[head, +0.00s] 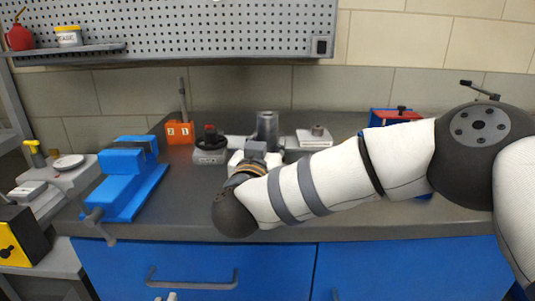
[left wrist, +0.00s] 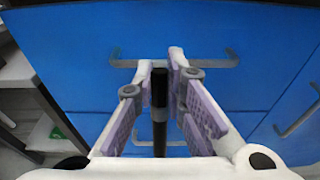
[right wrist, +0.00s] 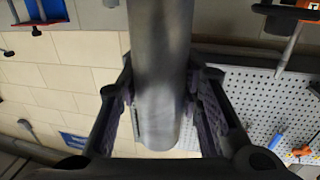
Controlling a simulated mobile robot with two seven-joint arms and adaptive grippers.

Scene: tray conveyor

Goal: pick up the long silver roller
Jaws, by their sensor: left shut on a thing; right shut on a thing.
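A grey metallic cylinder, the silver roller (right wrist: 160,70), stands between the fingers of my right gripper (right wrist: 160,95) in the right wrist view, and the gripper is shut on it. In the head view the roller's dark grey upper end (head: 267,124) shows upright above the bench, behind my right wrist. My right gripper (head: 256,158) is partly hidden there by its own arm. My left gripper (left wrist: 159,85) is in front of the blue drawers and is shut on a thin dark rod (left wrist: 160,115).
The dark bench top (head: 180,210) holds a blue vise (head: 125,182) at the left, an orange block (head: 180,132), a dial device (head: 210,148) and a small pale device (head: 315,138). A red-and-blue item (head: 395,117) is behind my right arm. A pegboard (head: 220,25) hangs above.

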